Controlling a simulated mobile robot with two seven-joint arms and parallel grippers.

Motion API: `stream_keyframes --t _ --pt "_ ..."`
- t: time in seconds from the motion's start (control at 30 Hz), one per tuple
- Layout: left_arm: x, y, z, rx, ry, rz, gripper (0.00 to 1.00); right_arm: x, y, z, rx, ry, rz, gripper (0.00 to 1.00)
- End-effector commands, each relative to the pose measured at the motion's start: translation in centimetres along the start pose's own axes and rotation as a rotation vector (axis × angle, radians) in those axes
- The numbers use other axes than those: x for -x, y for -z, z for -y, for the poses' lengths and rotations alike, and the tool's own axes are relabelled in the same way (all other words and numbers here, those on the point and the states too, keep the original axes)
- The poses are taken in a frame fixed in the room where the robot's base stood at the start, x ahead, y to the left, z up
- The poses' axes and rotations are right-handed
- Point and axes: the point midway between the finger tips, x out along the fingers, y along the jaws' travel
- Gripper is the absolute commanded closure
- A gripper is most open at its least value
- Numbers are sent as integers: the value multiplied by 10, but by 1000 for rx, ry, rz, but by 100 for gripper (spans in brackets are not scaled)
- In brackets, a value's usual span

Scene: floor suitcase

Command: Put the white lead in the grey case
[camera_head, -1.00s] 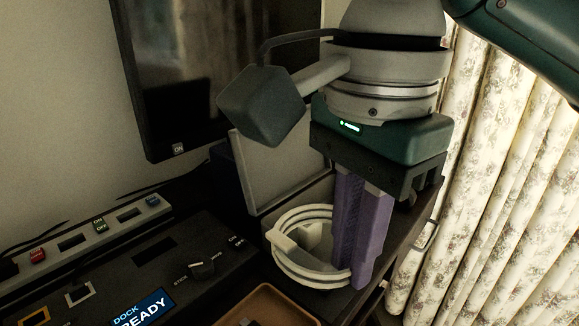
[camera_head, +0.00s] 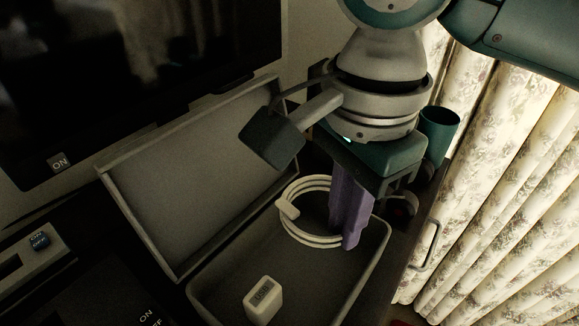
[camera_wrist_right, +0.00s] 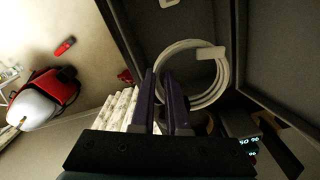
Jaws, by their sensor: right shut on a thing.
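The white lead (camera_head: 288,209) is a coiled ring with a blocky plug, and it also shows in the wrist view (camera_wrist_right: 210,53). My right gripper (camera_head: 350,240) is shut on one side of the coil with its purple fingers, which also show in the wrist view (camera_wrist_right: 163,75). The fingers hide that part of the ring. The grey case (camera_head: 310,280) stands open, its lid (camera_head: 205,165) raised at the back. The coil is over the far right part of the case's base; I cannot tell whether it touches the floor. My left gripper is out of view.
A white block with a small display (camera_head: 263,300) lies in the near part of the case. A teal cup (camera_head: 438,132) stands behind my right gripper. A dark screen (camera_head: 150,70) is at the back left, and a floral curtain (camera_head: 500,200) hangs at right.

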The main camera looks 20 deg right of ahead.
Motion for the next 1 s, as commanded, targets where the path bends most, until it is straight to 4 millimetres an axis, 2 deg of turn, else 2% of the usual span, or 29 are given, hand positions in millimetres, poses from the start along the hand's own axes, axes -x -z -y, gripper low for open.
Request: stream_keyframes --t 0.03,0.1,0.33,0.53,0.97,1.0 --pt "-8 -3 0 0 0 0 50 -17 0 0 -1 -2 -2 100" --pt "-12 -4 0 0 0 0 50 -30 0 0 0 -2 -1 100" --pt "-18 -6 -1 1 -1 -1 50 -52 0 0 1 -1 0 100" --pt "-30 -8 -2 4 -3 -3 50 -83 0 0 0 -1 -1 100" --pt "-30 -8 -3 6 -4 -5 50 -89 0 0 1 0 0 100" --pt "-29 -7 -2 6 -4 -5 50 -90 0 0 1 0 0 86"
